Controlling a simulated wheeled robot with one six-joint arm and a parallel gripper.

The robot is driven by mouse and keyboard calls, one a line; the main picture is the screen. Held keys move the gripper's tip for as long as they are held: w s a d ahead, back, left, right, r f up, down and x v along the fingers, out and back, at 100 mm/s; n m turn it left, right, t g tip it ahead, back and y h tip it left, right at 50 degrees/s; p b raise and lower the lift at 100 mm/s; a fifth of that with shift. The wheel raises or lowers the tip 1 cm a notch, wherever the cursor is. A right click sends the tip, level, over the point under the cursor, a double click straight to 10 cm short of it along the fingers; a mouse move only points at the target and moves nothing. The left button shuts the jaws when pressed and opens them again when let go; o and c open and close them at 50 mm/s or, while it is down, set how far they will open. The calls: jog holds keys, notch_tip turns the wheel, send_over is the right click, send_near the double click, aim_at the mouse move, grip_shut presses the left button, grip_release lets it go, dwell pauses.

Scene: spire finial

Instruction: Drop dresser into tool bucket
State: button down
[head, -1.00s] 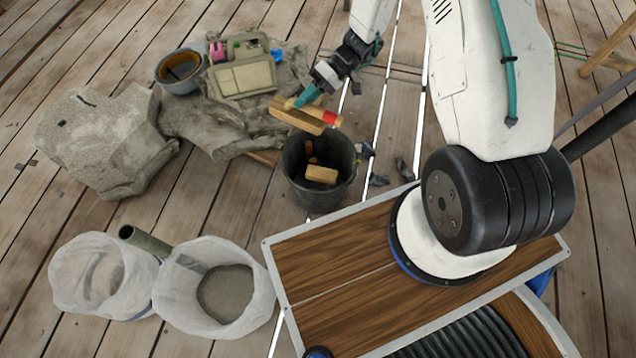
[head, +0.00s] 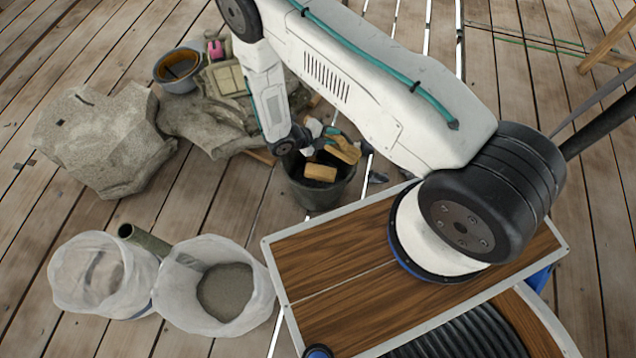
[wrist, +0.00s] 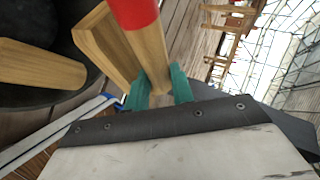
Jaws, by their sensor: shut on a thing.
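The dresser (head: 343,150) is a wooden block with a wooden handle that has a red section, seen close up in the wrist view (wrist: 146,45). My gripper (wrist: 158,90) has teal fingers shut on the dresser's handle. In the head view my gripper (head: 328,138) holds the dresser over the right rim of the tool bucket, partly hidden by my arm. The tool bucket (head: 322,197) is dark and round and stands on the deck. Another wooden-handled tool (head: 320,173) is in it and also shows at the left of the wrist view (wrist: 38,66).
A large grey stone (head: 105,140) lies at the left. Two white sacks (head: 100,275) stand at the lower left, one holding grey powder. A bowl (head: 180,72) and a tool case (head: 225,78) are behind. Dark scraps (head: 378,177) lie right of the bucket.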

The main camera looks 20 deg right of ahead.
jog(key=w+a+f+n+t, duration=0.1)
jog(key=a+f+n+t, duration=0.1)
jog(key=f, duration=0.2)
jog(key=w+a+f+n+t+y, duration=0.1)
jog(key=w+a+f+n+t, duration=0.1)
jog(key=f, duration=0.3)
jog(key=shift+w+a+f+n+t, duration=0.2)
jog(key=shift+w+n+t, duration=0.1)
jog(key=shift+t, duration=0.1)
jog(key=c, duration=1.1)
grip_release()
jog(key=shift+r, duration=0.1)
jog(key=v, duration=0.7)
jog(key=shift+s+a+r, duration=0.15)
jog(key=shift+a+r, duration=0.1)
